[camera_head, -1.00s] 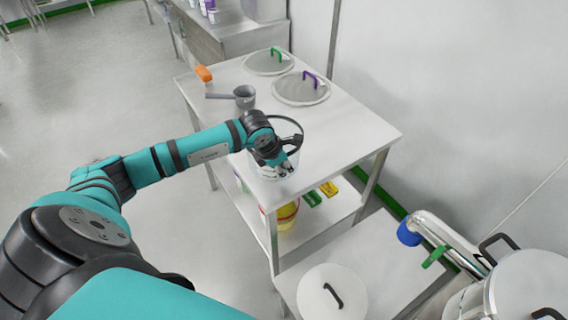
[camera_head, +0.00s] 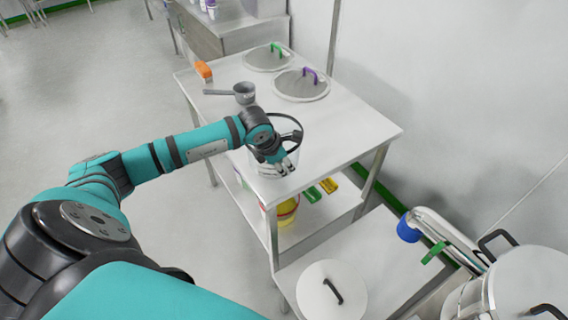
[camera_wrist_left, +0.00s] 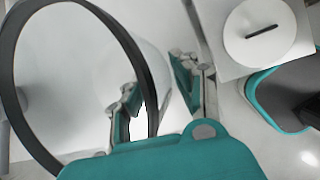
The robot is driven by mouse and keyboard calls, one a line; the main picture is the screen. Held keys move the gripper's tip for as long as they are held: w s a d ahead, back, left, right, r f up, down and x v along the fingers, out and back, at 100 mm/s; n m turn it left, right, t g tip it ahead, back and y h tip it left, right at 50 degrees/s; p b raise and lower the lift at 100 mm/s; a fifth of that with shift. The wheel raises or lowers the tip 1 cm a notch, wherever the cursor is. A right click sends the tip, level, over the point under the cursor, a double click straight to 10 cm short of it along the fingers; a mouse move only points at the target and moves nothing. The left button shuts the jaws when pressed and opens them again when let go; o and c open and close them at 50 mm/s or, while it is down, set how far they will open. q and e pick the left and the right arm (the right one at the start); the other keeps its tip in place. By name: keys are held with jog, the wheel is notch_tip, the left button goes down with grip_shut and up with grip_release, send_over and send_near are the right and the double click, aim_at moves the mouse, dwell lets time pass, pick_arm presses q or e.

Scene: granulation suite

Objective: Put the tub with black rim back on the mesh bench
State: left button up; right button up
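The tub with the black rim (camera_head: 301,131) is a pale, see-through round vessel at the near side of the metal bench (camera_head: 348,132). My left gripper (camera_head: 284,167) is at the tub's near side, partly covering it. In the left wrist view the black rim (camera_wrist_left: 138,60) fills the left side. The fingers of my left gripper (camera_wrist_left: 155,92) are apart there, with the tub's wall showing between them. I cannot see clear contact with the wall. Whether the tub's base touches the bench is hard to tell. My right gripper is not in view.
Two round mesh-like discs with green (camera_head: 268,57) and purple (camera_head: 301,84) handles lie at the bench's far end. A grey scoop (camera_head: 243,93) and an orange block (camera_head: 204,70) lie along its left side. A yellow container (camera_head: 287,212) is below. A white lid (camera_head: 332,291) is in front.

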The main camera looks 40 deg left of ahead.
pick_arm(q)
jog(key=b+v, duration=0.3)
jog(key=v, duration=0.8)
jog(key=shift+r, duration=0.2)
jog(key=shift+s, duration=0.1)
